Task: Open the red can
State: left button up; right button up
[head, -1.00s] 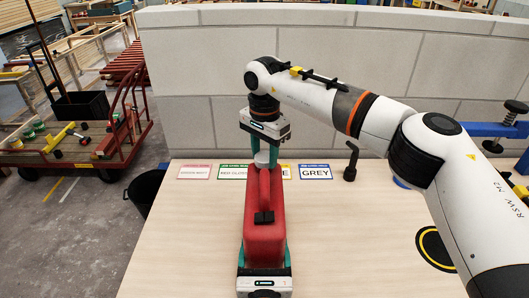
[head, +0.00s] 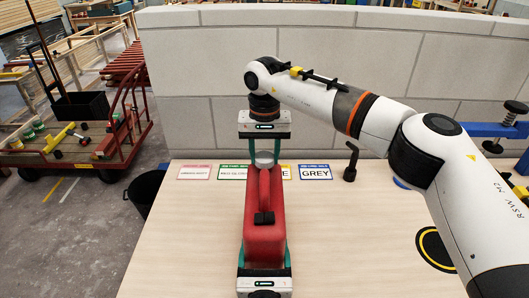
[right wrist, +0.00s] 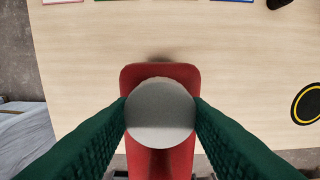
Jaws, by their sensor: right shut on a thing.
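The red can (head: 264,225) stands upright on the pale bench, its handle along the top. It also shows in the right wrist view (right wrist: 160,72). A round whitish-grey cap (right wrist: 160,112) sits at the can's far end, seen from above in the right wrist view and small in the head view (head: 264,159). My right gripper (head: 265,150) points straight down over that end, its green fingers shut on the cap from both sides. My left gripper (head: 264,268) is at the near end, low in the head view, its fingers against both sides of the can. Its fingertips are partly hidden.
Labelled cards lie along the bench's back, one reading GREY (head: 315,172). A dark upright post (head: 350,162) stands beside them. A block wall (head: 330,75) rises behind. A black-and-yellow ring (head: 425,238) marks the right. The bench left of the can is clear.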

aim_at(265, 156)
pick_arm(q)
jog(key=shift+f, duration=0.15)
pick_arm(e)
jog(key=shift+r, duration=0.1)
jog(key=shift+r, duration=0.95)
jog(key=shift+r, duration=2.05)
pick_arm(q)
jog(key=o, duration=1.8)
jog(key=shift+o, duration=0.2)
jog(key=shift+s, duration=0.15)
pick_arm(e)
jog(key=shift+f, duration=0.1)
